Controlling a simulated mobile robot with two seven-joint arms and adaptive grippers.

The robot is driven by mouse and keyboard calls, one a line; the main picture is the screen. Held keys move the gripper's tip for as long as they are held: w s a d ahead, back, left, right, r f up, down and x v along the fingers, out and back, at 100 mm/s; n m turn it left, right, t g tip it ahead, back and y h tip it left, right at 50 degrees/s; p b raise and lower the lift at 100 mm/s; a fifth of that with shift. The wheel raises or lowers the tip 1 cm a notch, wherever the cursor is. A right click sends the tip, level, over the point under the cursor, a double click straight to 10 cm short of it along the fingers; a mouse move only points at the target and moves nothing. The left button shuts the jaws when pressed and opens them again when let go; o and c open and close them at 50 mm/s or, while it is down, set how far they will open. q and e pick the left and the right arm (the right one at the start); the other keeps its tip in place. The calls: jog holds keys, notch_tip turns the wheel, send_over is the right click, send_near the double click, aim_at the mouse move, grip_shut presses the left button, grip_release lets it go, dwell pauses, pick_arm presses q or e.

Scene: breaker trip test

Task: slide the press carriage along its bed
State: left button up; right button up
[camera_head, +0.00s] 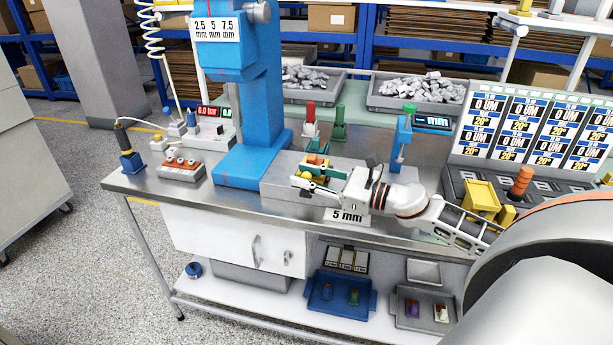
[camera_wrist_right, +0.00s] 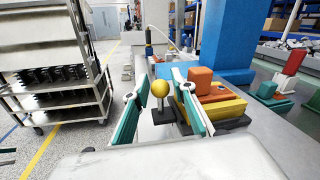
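The press carriage, a dark plate with orange and yellow blocks (camera_wrist_right: 215,103) and a yellow ball knob (camera_wrist_right: 160,88) on a short post, sits on the grey bed (camera_head: 277,185) beside the blue press column. In the head view the carriage (camera_head: 317,161) is partly hidden by my right gripper (camera_head: 306,181). The right gripper reaches in from the right, low over the bed. In the right wrist view its teal-padded fingers (camera_wrist_right: 159,92) stand apart, one on each side of the knob. Whether either pad touches the knob is unclear. My left gripper is not in view.
The blue press (camera_head: 247,90) rises behind the carriage. A "5 mm" label (camera_head: 347,216) is at the bed's front. Red and green fixtures (camera_head: 310,122) stand behind. A blue stand (camera_head: 401,142) is to the right. Metal table (camera_head: 150,184) is clear at the front left.

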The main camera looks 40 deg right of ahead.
jog(key=v, duration=1.2)
dwell(0.6)
